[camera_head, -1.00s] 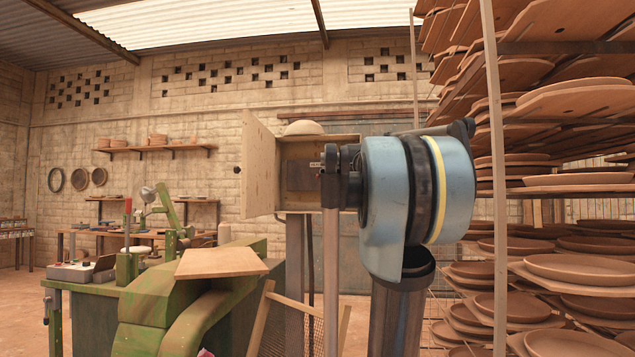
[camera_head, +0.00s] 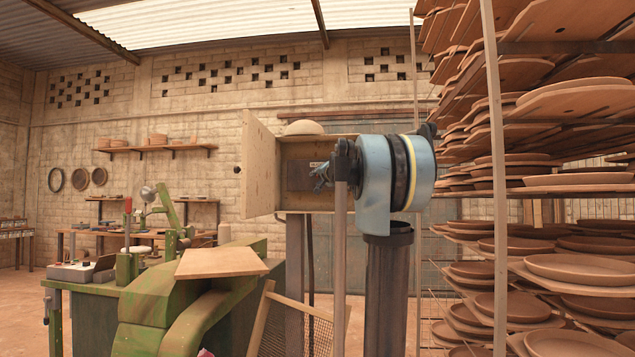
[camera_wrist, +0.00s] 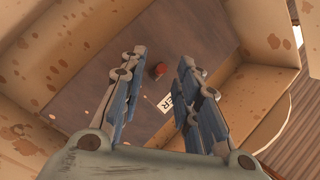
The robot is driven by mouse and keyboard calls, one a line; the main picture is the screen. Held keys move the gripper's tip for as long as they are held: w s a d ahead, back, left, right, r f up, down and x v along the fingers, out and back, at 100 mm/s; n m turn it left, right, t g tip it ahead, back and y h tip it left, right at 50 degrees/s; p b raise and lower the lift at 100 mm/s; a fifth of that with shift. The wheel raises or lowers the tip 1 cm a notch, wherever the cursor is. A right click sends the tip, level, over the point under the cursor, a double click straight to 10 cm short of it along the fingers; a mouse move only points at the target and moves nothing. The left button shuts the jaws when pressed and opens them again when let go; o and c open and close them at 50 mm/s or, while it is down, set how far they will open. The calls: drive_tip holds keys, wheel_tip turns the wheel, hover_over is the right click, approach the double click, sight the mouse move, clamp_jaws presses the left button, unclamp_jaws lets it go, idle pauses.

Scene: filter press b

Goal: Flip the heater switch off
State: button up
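A wooden box (camera_head: 292,148) stands open, its pale door (camera_head: 258,165) swung out to the left. Inside is a dark panel (camera_head: 300,178) with a small label. In the wrist view the panel (camera_wrist: 105,55) carries a small red switch (camera_wrist: 157,70) and a white label (camera_wrist: 167,102) on which I read "ER"; the rest is hidden by a finger. My gripper (camera_wrist: 162,58) is open and empty, its fingers on either side of the switch in the picture. In the head view my gripper (camera_head: 321,175) is at the box's opening. I cannot tell the switch's position or any contact.
A rounded pale object (camera_head: 304,128) sits on top of the box. A tall rack of clay plates (camera_head: 560,185) fills the right. A thin post (camera_head: 497,180) stands before it. A green machine (camera_head: 190,310) with a wooden board (camera_head: 222,262) is at lower left.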

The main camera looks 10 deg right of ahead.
drive_tip(key=shift+w+a, duration=0.1)
drive_tip(key=shift+w, duration=0.55)
clamp_jaws()
drive_tip(key=shift+f+n+t, duration=0.4)
drive_tip(key=shift+n+t, duration=0.1)
drive_tip(key=shift+t, duration=0.3)
unclamp_jaws()
drive_tip(key=shift+w, duration=0.1)
drive_tip(key=s+d+f, duration=0.1)
drive_tip(key=s+d, duration=0.1)
drive_tip(key=s, duration=0.9)
drive_tip(key=shift+s+f, duration=0.3)
drive_tip(key=shift+f, duration=0.1)
